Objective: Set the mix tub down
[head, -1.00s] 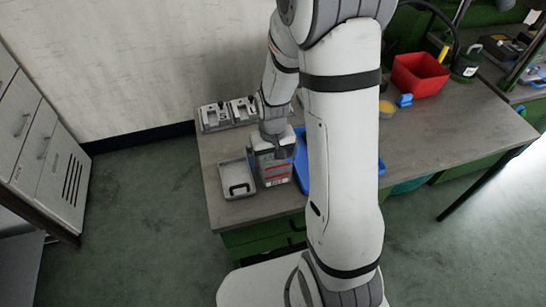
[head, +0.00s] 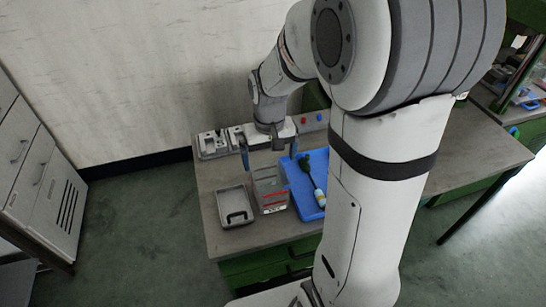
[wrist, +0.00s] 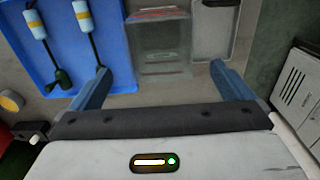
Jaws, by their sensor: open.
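The mix tub (head: 270,190), a clear, greyish tub with red markings, stands upright on the bench between a grey tray and a blue tray. It also shows at the top middle of the wrist view (wrist: 162,42). My gripper (head: 268,158) is open and empty, its blue fingers spread wide just above and behind the tub in the head view. In the wrist view my gripper (wrist: 160,72) has a finger on either side, with the tub beyond the fingertips and apart from them.
The grey tray (head: 222,203) is close left of the tub. The blue tray (head: 300,203), holding tools with blue and pale handles, is close right. Grey fixtures (head: 212,145) stand at the back. The bench's front edge is near the tub.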

